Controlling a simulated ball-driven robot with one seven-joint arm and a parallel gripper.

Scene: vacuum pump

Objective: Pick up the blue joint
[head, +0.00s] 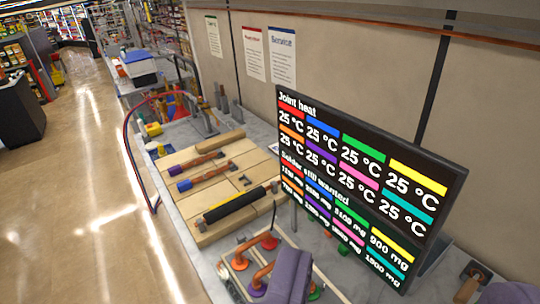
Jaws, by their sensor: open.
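A copper pipe (210,176) with a blue-violet collar (184,185) at its left end lies on the wooden board (222,189). A pipe piece in front has orange (239,263), red (270,242) and purple (258,290) collars. I cannot clearly make out another blue collar; part of that pipework is hidden behind my gripper. My gripper (398,275) shows as two grey-purple fingers at the bottom edge, wide apart, with nothing seen held between them. It is on the near side of the board, apart from the blue-violet collar.
A black screen (368,180) with joint heat and solder figures stands on the right, close to the wall. A red and blue cable (134,150) hangs at the bench's left edge. Open floor (75,215) lies left.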

